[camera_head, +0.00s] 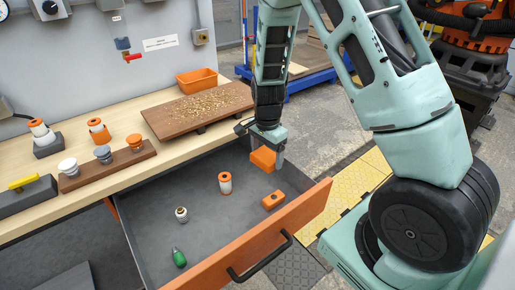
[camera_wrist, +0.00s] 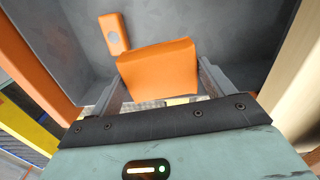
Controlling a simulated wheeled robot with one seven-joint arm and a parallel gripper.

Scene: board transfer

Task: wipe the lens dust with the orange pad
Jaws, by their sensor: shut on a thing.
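My gripper (camera_head: 267,152) is shut on an orange pad (camera_head: 262,158), a plain block, and holds it over the open drawer. In the wrist view the pad (camera_wrist: 158,68) sits between the two fingers of my gripper (camera_wrist: 160,82). A small orange block with a round grey face (camera_head: 273,200), perhaps the lens, lies on the drawer floor near the front panel, below and right of the pad. It also shows in the wrist view (camera_wrist: 114,34), just beyond the pad and apart from it. Dust on its face is too small to make out.
The open drawer (camera_head: 150,238) has an orange front panel (camera_head: 305,210) with a black handle. In it stand an orange-and-white cylinder (camera_head: 225,183), a small white-and-dark piece (camera_head: 181,214) and a green bottle (camera_head: 179,257). The workbench (camera_head: 100,190) holds a crumb-covered board (camera_head: 200,106) and an orange bin (camera_head: 197,80).

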